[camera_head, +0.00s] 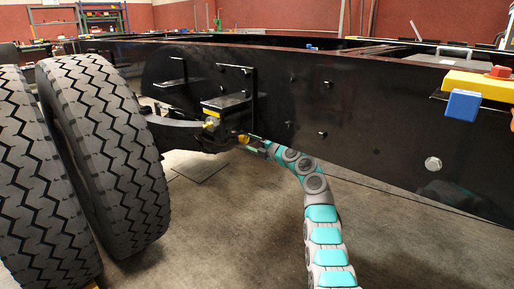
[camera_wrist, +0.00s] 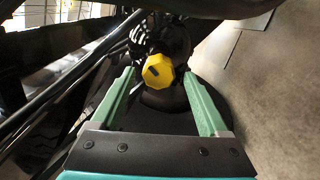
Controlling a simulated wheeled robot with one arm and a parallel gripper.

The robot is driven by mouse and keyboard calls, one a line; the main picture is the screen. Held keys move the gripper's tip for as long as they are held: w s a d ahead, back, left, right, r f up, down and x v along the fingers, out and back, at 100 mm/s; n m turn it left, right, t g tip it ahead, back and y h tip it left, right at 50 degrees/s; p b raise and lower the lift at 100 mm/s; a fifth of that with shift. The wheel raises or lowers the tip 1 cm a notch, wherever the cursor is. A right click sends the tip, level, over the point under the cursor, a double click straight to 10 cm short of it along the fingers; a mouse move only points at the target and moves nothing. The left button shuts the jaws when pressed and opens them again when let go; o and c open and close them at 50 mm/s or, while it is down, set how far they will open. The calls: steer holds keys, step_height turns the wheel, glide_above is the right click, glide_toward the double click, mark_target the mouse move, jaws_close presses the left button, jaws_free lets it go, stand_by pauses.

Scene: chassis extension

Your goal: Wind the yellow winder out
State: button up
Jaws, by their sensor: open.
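The yellow winder (camera_wrist: 158,71) is a faceted knob with a dark slot, in the upper middle of the wrist view. It sits in front of a black ribbed part. My gripper (camera_wrist: 159,76) is open, with its two green fingers on either side of the winder. The fingertips look level with the knob; a gap shows on each side, and I cannot tell any contact. In the head view a small yellow part (camera_head: 243,138) shows just at the tip of my gripper (camera_head: 250,142), below the black bracket on the chassis.
The long black chassis rail (camera_head: 380,125) runs across the head view above my arm. Large tyres (camera_head: 105,150) stand at the left. A yellow bracket (camera_head: 480,84) with a blue block (camera_head: 462,105) is at the right. The floor (camera_head: 230,230) below is clear.

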mark_target(246, 140)
steer(key=shift+v, duration=0.95)
steer(key=shift+s+d+f+b, duration=0.2)
steer(key=shift+s+d+b, duration=0.4)
steer(key=shift+b, duration=0.65)
steer(key=shift+s+d+r+b, duration=0.15)
steer(key=shift+d+r+b, duration=0.15)
steer(key=shift+d, duration=0.15)
